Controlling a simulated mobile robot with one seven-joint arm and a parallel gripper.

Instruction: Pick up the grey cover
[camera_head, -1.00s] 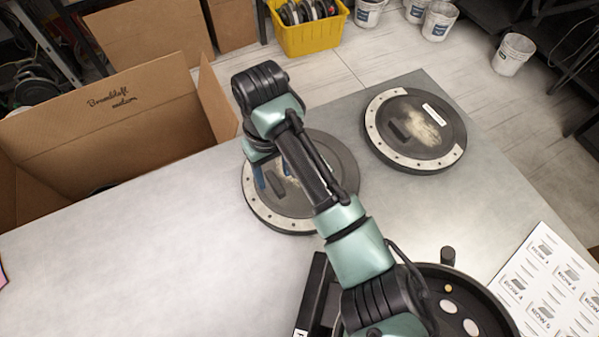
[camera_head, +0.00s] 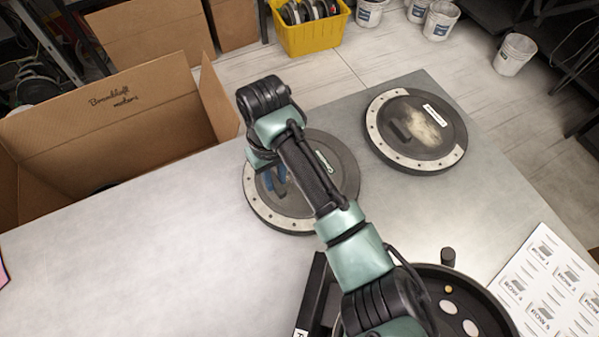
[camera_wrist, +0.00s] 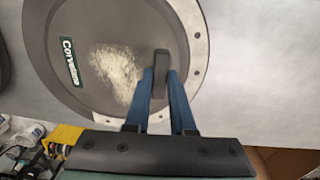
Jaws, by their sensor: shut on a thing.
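A round dark grey cover (camera_head: 345,165) with a pale, dotted rim strip lies on the table beneath my arm. In the wrist view the same cover (camera_wrist: 110,28) shows a green label, a pale dusty patch and a raised dark handle (camera_wrist: 161,62). My gripper (camera_wrist: 161,76), with blue fingers, is shut on this handle, one finger on each side. In the head view my gripper (camera_head: 274,178) is over the left part of the cover, and my arm hides part of the disc. The cover appears flat on the table.
A second similar round cover (camera_head: 455,135) with a white label lies at the back right of the table. An open cardboard box (camera_head: 110,110) stands at the left. A printed sheet (camera_head: 550,280) and a round black tray (camera_head: 485,290) are at the front right. The table's left front is clear.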

